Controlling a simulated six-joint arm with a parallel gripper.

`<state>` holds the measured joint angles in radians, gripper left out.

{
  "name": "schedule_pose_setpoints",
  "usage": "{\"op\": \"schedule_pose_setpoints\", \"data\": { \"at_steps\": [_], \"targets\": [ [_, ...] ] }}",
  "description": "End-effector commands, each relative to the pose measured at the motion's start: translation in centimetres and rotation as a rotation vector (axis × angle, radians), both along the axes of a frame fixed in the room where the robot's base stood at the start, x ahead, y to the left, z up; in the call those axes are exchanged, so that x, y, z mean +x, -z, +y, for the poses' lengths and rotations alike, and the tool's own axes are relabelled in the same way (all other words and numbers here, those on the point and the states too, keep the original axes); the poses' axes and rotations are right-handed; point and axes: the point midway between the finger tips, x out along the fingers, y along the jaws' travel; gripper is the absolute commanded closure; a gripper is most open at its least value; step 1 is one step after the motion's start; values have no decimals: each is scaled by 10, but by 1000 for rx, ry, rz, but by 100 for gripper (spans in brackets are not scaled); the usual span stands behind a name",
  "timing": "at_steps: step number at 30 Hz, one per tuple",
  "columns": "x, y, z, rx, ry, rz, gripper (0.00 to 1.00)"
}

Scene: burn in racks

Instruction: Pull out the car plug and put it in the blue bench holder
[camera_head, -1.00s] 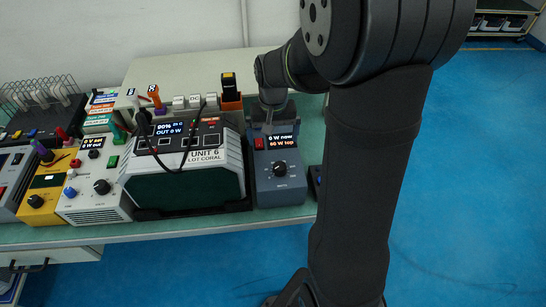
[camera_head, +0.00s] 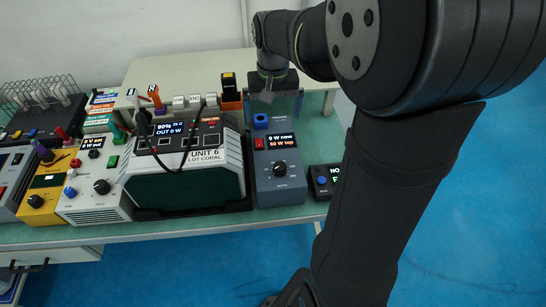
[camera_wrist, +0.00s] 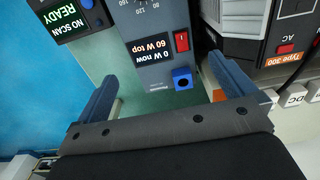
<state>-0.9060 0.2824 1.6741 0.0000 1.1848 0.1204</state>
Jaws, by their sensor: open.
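My gripper (camera_head: 275,103) is open and empty above the back of a grey load box (camera_head: 281,186). In the wrist view its two blue-grey fingers (camera_wrist: 163,68) stand wide apart. A blue block (camera_head: 261,121) with a dark hole sits at the back end of the load box. It shows empty between the fingers in the wrist view (camera_wrist: 182,78). A black plug-like piece (camera_head: 143,120) with a cable stands at the left of the UNIT 6 box. A black and yellow piece (camera_head: 229,82) stands in an orange holder (camera_head: 231,102). I cannot tell which is the car plug.
The UNIT 6 box (camera_head: 190,178) stands left of the load box with black cable looped over its front. A small black NO SCAN READY box (camera_head: 322,181) stands to the right. Several devices crowd the left. Green bench surface (camera_head: 318,132) is clear at the back right.

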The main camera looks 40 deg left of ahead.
Motion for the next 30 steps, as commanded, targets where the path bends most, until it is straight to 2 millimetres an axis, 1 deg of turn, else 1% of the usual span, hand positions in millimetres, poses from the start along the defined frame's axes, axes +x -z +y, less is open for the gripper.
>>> {"op": "schedule_pose_setpoints", "data": {
  "at_steps": [1,4,11,12,14,15,19,20,23,26,29,30],
  "targets": [
    [0,-5,0,1,0,-1,0],
    [0,-10,0,0,0,0,0],
    [0,-10,0,0,0,0,0],
    [0,-10,0,0,0,0,4],
    [0,-10,0,0,0,0,16],
    [0,-10,0,0,0,0,24],
    [0,-10,0,0,0,0,49],
    [0,-10,0,-1,0,1,51],
    [-1,-11,2,0,-1,0,51],
    [-5,-19,19,1,-6,-1,51],
    [-19,-37,57,3,-11,-1,51],
    [-28,-46,77,4,-13,-2,51]
  ]
}}
